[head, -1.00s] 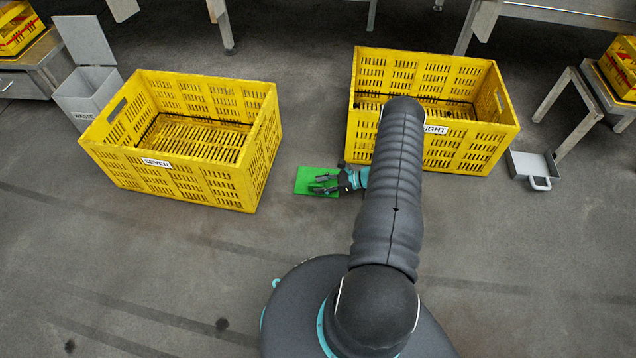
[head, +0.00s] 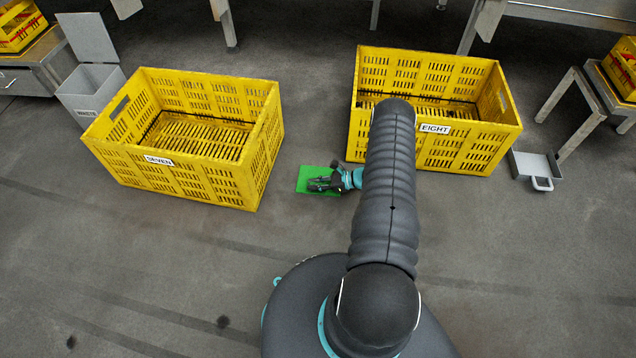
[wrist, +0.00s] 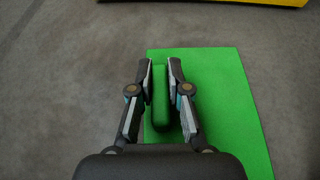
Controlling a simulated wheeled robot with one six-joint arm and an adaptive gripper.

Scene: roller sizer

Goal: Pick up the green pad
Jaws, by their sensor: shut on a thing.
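The green pad (head: 304,174) lies on the grey floor between the two yellow crates. In the wrist view it is a flat green sheet (wrist: 225,100) with a raised green grip bar (wrist: 160,98) near its left edge. My gripper (head: 318,184) is over the pad, coming in from the right in the head view. In the wrist view my gripper (wrist: 162,80) is shut on the raised bar, one finger on each side. The pad looks flat on the floor. My fingers hide part of it.
The yellow crate marked SEVEN (head: 180,185) stands left of the pad, and the yellow crate marked EIGHT (head: 470,150) stands to the right behind my arm. A grey waste bin (head: 90,92) is at far left, a grey dustpan (head: 535,166) at right. Floor in front is clear.

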